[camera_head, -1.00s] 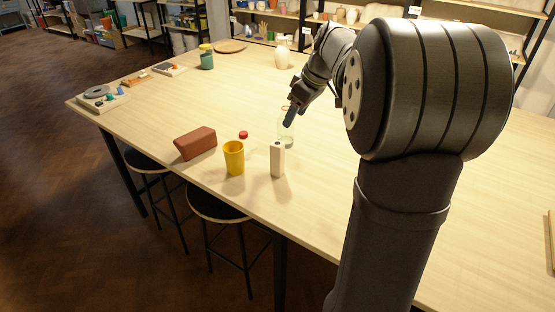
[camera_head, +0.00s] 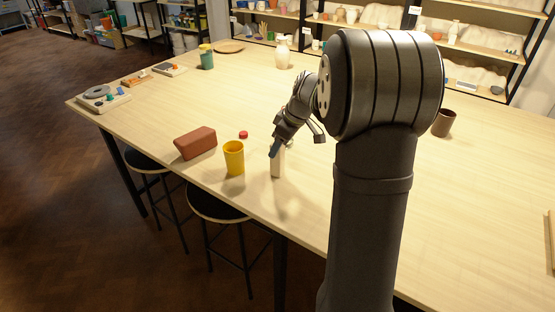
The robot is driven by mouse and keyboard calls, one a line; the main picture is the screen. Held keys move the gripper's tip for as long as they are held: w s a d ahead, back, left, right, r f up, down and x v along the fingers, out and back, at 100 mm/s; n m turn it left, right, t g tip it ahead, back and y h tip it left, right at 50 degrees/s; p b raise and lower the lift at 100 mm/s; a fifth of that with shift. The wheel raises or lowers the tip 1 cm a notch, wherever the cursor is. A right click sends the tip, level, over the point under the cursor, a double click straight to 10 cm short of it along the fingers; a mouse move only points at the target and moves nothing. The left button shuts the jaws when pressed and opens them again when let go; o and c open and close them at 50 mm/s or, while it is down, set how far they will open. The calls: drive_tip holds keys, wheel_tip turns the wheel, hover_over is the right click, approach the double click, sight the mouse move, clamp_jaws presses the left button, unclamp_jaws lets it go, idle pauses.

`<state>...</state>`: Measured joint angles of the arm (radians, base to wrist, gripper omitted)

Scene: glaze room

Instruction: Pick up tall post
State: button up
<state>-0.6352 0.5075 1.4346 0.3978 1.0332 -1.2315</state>
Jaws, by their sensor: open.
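The tall post (camera_head: 277,166) is a pale, cream-coloured upright block standing on the table near its front edge. Its upper part is covered by my gripper. My gripper (camera_head: 297,145) is open, its fingers spread apart, and holds nothing. One bluish-grey finger is in front of the post's top; the other is to the right. I cannot tell whether the finger touches the post.
A yellow cup (camera_head: 234,158) stands close left of the post, with a red-brown brick (camera_head: 195,143) beyond it. A small red cap (camera_head: 243,134) lies behind the cup. A brown cup (camera_head: 443,122) stands at the right. The wooden table (camera_head: 400,230) is clear at front right.

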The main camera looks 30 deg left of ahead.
sight(277, 159)
drive_tip(key=x, duration=0.4)
drive_tip(key=shift+s+d+f, duration=0.1)
drive_tip(key=shift+s+f, duration=0.1)
drive_tip(key=shift+f, duration=0.25)
drive_tip(key=c, duration=1.2)
drive_tip(key=shift+r, duration=0.15)
